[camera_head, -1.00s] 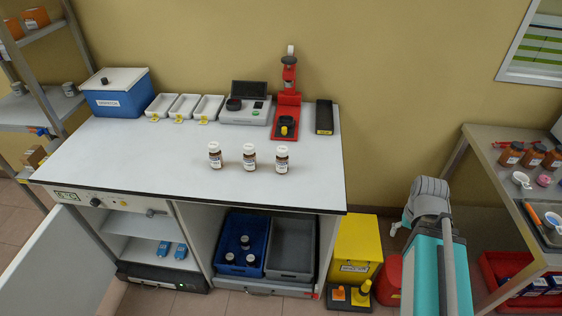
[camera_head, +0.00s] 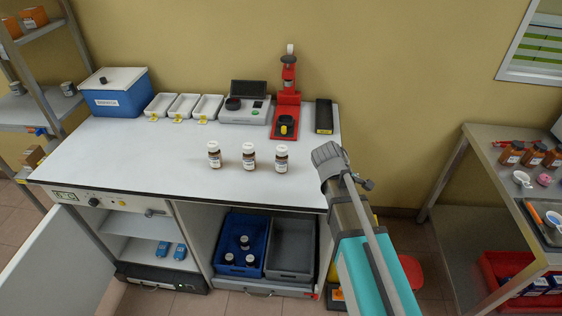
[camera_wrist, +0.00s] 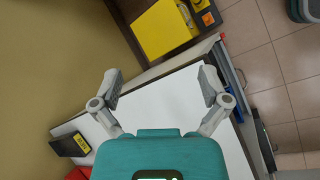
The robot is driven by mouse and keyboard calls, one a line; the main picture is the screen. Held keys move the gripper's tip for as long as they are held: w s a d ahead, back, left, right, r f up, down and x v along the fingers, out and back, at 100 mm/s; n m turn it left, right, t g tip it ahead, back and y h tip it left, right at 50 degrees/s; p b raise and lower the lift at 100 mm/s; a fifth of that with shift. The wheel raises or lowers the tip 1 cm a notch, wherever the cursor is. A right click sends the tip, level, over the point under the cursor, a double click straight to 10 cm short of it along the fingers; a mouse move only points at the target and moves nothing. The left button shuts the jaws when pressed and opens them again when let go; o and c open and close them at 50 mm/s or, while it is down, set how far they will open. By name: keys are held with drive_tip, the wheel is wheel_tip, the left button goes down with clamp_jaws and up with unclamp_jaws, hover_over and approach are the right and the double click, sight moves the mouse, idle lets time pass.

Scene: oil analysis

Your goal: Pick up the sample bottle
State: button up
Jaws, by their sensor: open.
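Three brown sample bottles with white caps and white labels stand upright in a row on the white bench (camera_head: 130,160) in the head view: a left bottle (camera_head: 214,155), a middle bottle (camera_head: 249,156) and a right bottle (camera_head: 281,159). Several similar bottles (camera_head: 245,243) stand in the blue crate below. I cannot tell which bottle the task means. My gripper (camera_wrist: 162,90) is open and empty in the wrist view, over the bench's right end. No bottle shows in the wrist view.
Behind the bottles stand white trays (camera_head: 183,106), a grey instrument (camera_head: 245,110), a red stand (camera_head: 287,115) and a black block (camera_head: 324,117). A blue cooler (camera_head: 117,92) is at the back left. A blue crate (camera_head: 226,228) and grey crate (camera_head: 291,246) sit below. The bench front is clear.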

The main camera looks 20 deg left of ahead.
drive_tip(key=a+r+n+t+h, duration=0.15)
drive_tip(key=a+n, duration=0.25)
drive_tip(key=a, duration=0.5)
drive_tip(key=a+r+n+t, duration=0.25)
drive_tip(key=a+n, duration=0.25)
drive_tip(key=a, duration=0.3)
drive_tip(key=n+t, duration=0.4)
drive_tip(key=n, duration=0.3)
approach(282, 151)
drive_tip(key=s+a, duration=0.2)
drive_tip(key=shift+a+f+b, duration=0.1)
drive_tip(key=shift+a+b, duration=0.1)
drive_tip(key=shift+b, duration=0.2)
drive_tip(key=shift+w+f, duration=0.1)
drive_tip(key=b+x, duration=0.3)
drive_tip(key=x, duration=0.5)
drive_tip(key=shift+w+d, duration=0.15)
drive_tip(key=shift+w, duration=0.1)
drive_tip(key=shift+b+x, duration=1.05)
drive_tip(key=shift+x, duration=1.55)
drive_tip(key=shift+w, duration=0.1)
